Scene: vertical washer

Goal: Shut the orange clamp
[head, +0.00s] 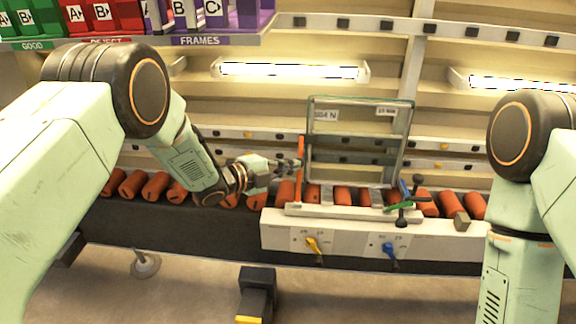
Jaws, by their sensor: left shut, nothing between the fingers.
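The orange clamp (301,165) stands upright as a narrow orange bar at the left edge of the glass frame (358,140). The frame stands upright on a white base (350,211). My left gripper (297,164) is shut and empty, with its fingertips right at the clamp's left side. I cannot tell whether they touch it. My right arm comes in at the right edge, but its gripper is out of view.
A roller conveyor with orange rollers (156,185) runs behind and beside the base. Blue and green handles with black knobs (402,217) sit at the base's right end. Yellow (313,245) and blue (389,250) knobs are on its front. Coloured bins (105,15) hang at upper left.

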